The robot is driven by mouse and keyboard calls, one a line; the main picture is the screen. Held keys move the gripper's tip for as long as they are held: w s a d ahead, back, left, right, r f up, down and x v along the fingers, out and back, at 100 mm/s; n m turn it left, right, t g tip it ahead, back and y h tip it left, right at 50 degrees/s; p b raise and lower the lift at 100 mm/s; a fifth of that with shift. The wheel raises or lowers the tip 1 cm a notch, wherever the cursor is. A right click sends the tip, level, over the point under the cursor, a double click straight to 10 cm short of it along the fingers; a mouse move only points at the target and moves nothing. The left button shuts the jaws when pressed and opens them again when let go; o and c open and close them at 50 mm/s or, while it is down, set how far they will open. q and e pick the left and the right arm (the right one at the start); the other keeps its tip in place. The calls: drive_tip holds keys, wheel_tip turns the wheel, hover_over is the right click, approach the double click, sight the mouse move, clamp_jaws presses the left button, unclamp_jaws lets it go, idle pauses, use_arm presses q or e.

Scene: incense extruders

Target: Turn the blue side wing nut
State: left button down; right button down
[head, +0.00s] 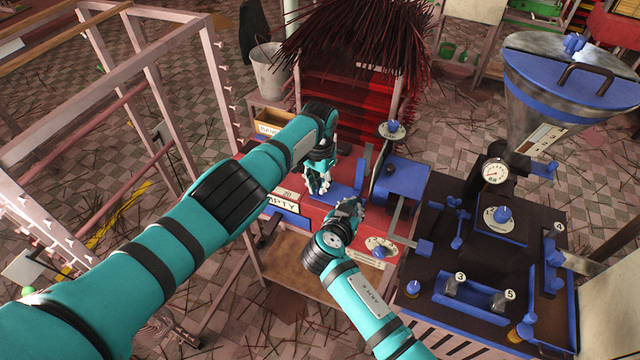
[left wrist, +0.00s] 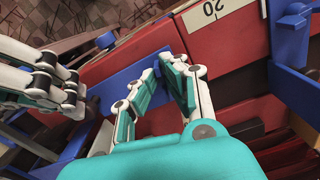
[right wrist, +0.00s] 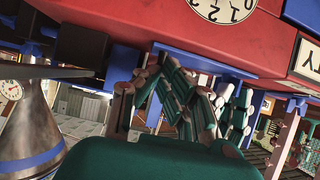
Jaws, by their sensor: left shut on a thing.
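My left gripper (head: 318,188) points down at a flat blue panel (head: 345,197) on the red table. In the left wrist view my left gripper (left wrist: 168,62) has its fingers close together on a blue part in front of that panel (left wrist: 145,88). The fingers hide most of this part, so its wing shape does not show clearly. My right gripper (head: 350,208) is just right of and in front of the left one. In the right wrist view its fingers (right wrist: 160,60) are close to the blue edge below the red tabletop; I see nothing clearly held.
A dark and blue machine (head: 490,250) with a gauge, knobs and a metal hopper (head: 545,90) stands at the right. A bundle of dark red sticks (head: 355,35) is behind. A pink frame rack (head: 150,60) and grey bucket (head: 268,72) stand at the left.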

use_arm(q)
drive_tip(key=m, duration=0.6)
drive_tip(key=shift+w+a, duration=0.2)
drive_tip(key=shift+m, duration=0.3)
drive_tip(key=c, duration=1.5)
unclamp_jaws()
drive_tip(key=shift+o, duration=0.2)
